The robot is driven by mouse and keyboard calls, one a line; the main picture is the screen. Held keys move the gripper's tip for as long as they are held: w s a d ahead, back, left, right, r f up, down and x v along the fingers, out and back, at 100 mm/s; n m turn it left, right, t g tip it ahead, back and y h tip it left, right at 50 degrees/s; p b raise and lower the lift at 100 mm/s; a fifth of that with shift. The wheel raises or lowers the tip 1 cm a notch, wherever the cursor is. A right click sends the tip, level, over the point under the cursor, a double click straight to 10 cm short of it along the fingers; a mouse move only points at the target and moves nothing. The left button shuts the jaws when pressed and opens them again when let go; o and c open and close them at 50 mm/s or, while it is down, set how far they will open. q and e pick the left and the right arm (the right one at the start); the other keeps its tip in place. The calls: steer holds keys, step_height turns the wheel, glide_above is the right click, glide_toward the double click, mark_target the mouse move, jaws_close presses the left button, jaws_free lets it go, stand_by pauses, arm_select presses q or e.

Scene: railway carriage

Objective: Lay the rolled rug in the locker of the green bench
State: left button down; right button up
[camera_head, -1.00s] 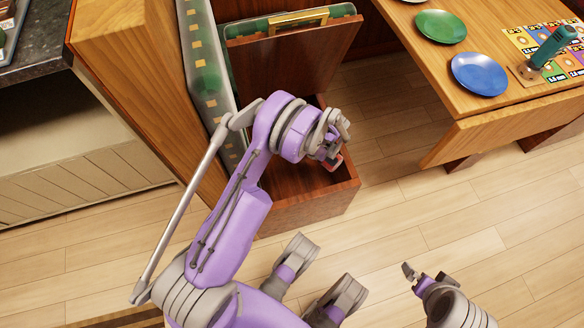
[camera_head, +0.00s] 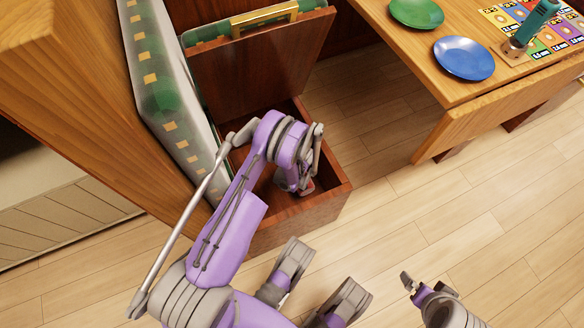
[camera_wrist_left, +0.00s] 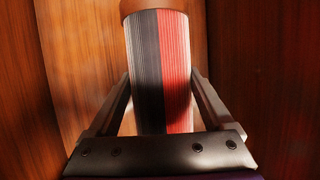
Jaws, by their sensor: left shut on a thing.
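The green bench's locker (camera_head: 318,208) is an open dark wooden box below its raised lid (camera_head: 262,65). My left gripper (camera_head: 305,188) is down inside the locker, mostly hidden by its own wrist. In the left wrist view my left gripper (camera_wrist_left: 160,88) is shut on the rolled rug (camera_wrist_left: 176,62), a striped roll in dark grey and red. Wooden walls stand close on both sides of it. I cannot tell whether the rug touches the locker floor. My right gripper (camera_head: 409,283) is low over the floor, away from the bench; its jaws are unclear.
The green patterned backrest (camera_head: 160,85) stands left of the locker. A wooden table (camera_head: 455,115) at the right holds a green plate (camera_head: 416,12), a blue plate (camera_head: 464,58) and a green-handled tool (camera_head: 535,25). The plank floor between locker and table is clear.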

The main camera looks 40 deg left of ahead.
arm_select(q)
steer(key=shift+f+b, duration=0.5)
steer(key=shift+f, duration=1.4)
steer(key=shift+f, duration=0.1)
jaws_free()
